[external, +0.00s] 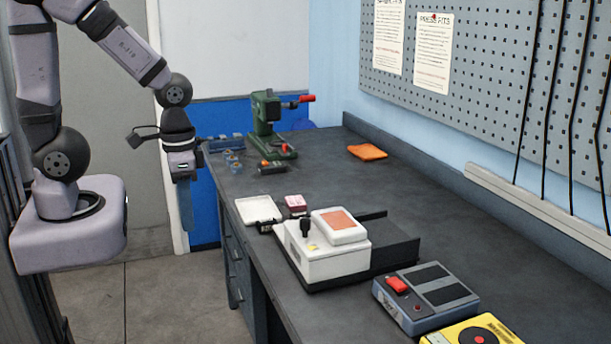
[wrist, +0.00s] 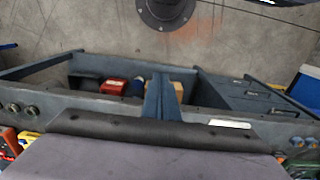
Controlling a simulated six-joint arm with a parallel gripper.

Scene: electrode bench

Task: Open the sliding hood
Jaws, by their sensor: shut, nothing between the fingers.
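A white boxy device (external: 318,248) stands on the near middle of the bench, on a dark base that runs out to the right. A raised white cover with an orange-brown panel (external: 339,224) sits on its top and looks like the hood. A black knob (external: 305,228) stands upright at its left. I cannot tell whether the hood has slid at all. My gripper (external: 186,207) hangs pointing down off the bench's left edge, shut and empty, well apart from the device. The device is not recognisable in the wrist view.
A green press (external: 266,125) and an orange cloth (external: 367,152) are farther back. A white tray (external: 257,209) and a pink box (external: 295,202) lie by the device. A grey box with a red switch (external: 425,298) and a yellow unit (external: 470,333) stand nearer.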

